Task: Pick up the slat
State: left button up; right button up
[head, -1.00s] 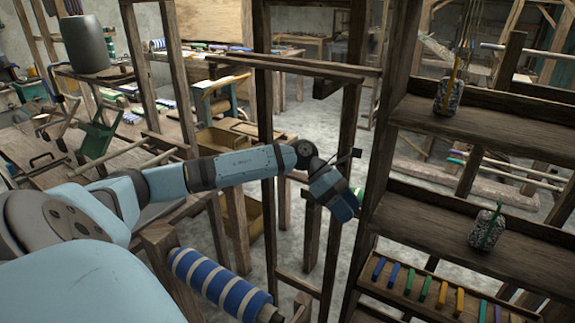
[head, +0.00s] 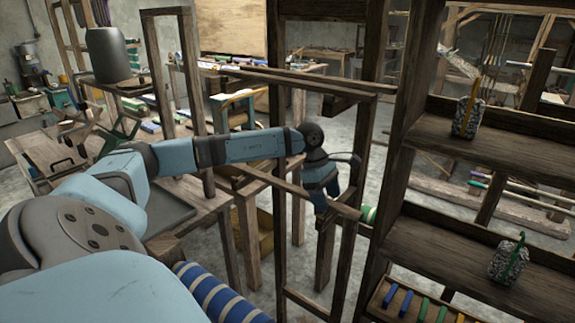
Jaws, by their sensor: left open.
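My left gripper (head: 320,206) hangs from the blue arm near the middle of the head view, pointing down and open. Its fingertips are small and dark, close to a thin wooden bar (head: 272,181) that slants down to the right among the upright posts. I cannot tell whether they touch this bar or only overlap it in the picture. Other wooden bars (head: 300,80) cross the frame higher up, behind the wrist. I cannot tell for certain which piece is the slat. My right gripper is not in view.
Upright posts (head: 346,262) stand close around the gripper. A wooden shelf rack (head: 445,240) on the right holds speckled weights (head: 508,262) and several coloured pieces. A blue-and-white striped roll (head: 212,292) lies below my arm. A workbench (head: 185,185) stands behind it.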

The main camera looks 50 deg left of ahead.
pick_arm(q)
jog(key=shift+f, duration=0.2)
jog(key=shift+r, duration=0.1)
jog(key=c, duration=1)
jog(key=shift+c, duration=0.2)
